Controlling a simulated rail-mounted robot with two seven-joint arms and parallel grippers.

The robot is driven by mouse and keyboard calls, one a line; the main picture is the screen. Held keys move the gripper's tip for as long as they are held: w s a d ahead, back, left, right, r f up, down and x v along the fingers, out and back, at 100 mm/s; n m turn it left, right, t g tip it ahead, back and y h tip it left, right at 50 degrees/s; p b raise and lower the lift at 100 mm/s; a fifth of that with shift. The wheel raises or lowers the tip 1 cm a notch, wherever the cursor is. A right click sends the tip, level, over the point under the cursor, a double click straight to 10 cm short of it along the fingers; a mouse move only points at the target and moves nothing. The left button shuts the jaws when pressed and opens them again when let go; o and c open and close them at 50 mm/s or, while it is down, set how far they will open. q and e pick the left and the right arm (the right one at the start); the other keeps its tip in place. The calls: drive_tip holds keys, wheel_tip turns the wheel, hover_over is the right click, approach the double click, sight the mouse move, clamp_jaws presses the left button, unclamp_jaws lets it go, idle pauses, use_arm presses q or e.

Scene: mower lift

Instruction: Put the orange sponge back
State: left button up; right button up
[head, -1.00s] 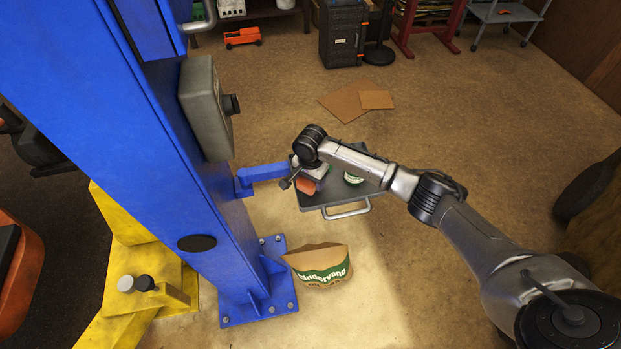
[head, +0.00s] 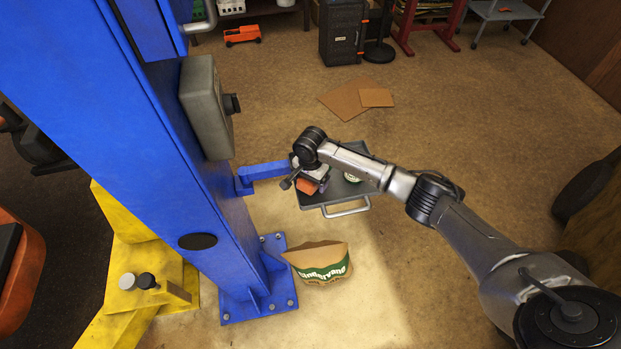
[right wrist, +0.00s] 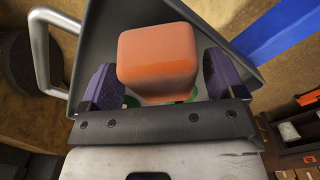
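The orange sponge (head: 308,186) is at the left part of a dark tray (head: 331,195), partly hidden by my right gripper in the head view. In the right wrist view the sponge (right wrist: 158,60) sits between the two purple fingers. My right gripper (right wrist: 160,82) is open around it, with a narrow gap at the right finger; the left finger looks close to or touching it. I cannot tell whether the sponge rests on the tray. My left gripper is not in view.
A green-and-white item (head: 352,177) lies on the tray. A blue lift post (head: 185,200) with a blue arm (head: 265,172) stands to the left. A brown paper bag (head: 320,263) is below the tray. Cardboard pieces (head: 352,100) lie on open floor beyond.

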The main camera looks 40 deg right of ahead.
drive_tip(key=shift+r, duration=0.25)
wheel_tip(320, 180, up, 13)
drive_tip(key=s+a+f+n, duration=0.1)
drive_tip(key=a+f, duration=0.1)
drive_tip(key=s+a+f+n, duration=0.2)
drive_tip(key=f, duration=0.1)
drive_tip(key=s+a+f+n, duration=0.1)
drive_tip(key=s+a+f, duration=0.1)
drive_tip(key=shift+a+f, duration=0.2)
drive_tip(key=shift+a, duration=0.1)
drive_tip(key=s+a+f+n+t+y, duration=0.1)
drive_tip(key=s+a+f+n, duration=0.6)
drive_tip(key=s, duration=0.4)
drive_tip(key=s+r+n+t, duration=0.2)
drive_tip(key=s+n, duration=0.3)
drive_tip(key=s, duration=1.4)
drive_tip(key=shift+d+r+t+h, duration=0.15)
drive_tip(key=shift+t+h, duration=0.15)
drive_tip(key=shift+h, duration=0.1)
